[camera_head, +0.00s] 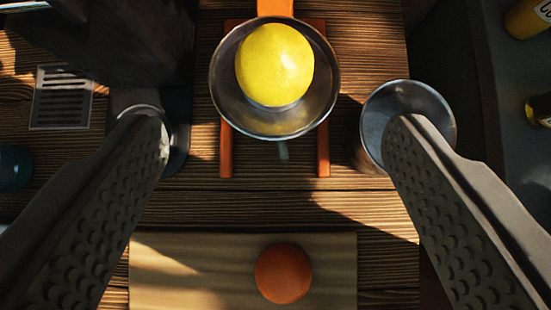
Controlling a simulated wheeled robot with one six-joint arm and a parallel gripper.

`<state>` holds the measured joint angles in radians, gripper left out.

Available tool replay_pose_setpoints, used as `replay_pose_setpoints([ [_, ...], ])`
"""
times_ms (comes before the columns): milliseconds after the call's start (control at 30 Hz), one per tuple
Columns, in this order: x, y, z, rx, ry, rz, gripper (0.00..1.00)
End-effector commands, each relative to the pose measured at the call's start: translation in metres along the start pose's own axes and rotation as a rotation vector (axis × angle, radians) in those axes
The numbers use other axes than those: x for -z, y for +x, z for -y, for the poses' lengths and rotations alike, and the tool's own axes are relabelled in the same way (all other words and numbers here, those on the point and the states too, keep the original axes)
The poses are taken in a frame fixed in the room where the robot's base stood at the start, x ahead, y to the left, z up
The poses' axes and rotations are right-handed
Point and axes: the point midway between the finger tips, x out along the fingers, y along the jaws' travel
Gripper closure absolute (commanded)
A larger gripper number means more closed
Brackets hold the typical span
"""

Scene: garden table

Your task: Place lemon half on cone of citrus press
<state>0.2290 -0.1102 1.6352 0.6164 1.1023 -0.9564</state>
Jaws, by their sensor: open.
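A yellow lemon half (274,64) sits dome up in the round metal bowl of the citrus press (222,92). The press has orange legs (226,150) and an orange part at the top edge. The cone is hidden, so I cannot see how the lemon half sits on it. My gripper (283,142) is open and empty. Its two dark fingers reach in from the lower left and lower right, wide apart, with the press between and beyond their tips. They appear clear of the lemon half.
A metal cup (405,98) stands right of the press, partly behind the right fingertip. A round orange fruit piece (283,273) lies on a light cutting board (180,275) at the bottom. A dark machine (135,45) stands upper left. A dark tray with bottles (527,18) is at right.

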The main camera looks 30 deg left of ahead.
Motion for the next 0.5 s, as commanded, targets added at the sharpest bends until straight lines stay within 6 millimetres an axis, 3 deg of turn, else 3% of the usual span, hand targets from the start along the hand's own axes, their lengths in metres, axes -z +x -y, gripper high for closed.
replay_pose_setpoints([
  [200,0.0,-0.021,0.0,0.001,0.001,0.001,0.29],
  [500,0.0,-0.025,0.0,0.001,0.0,0.001,0.29],
])
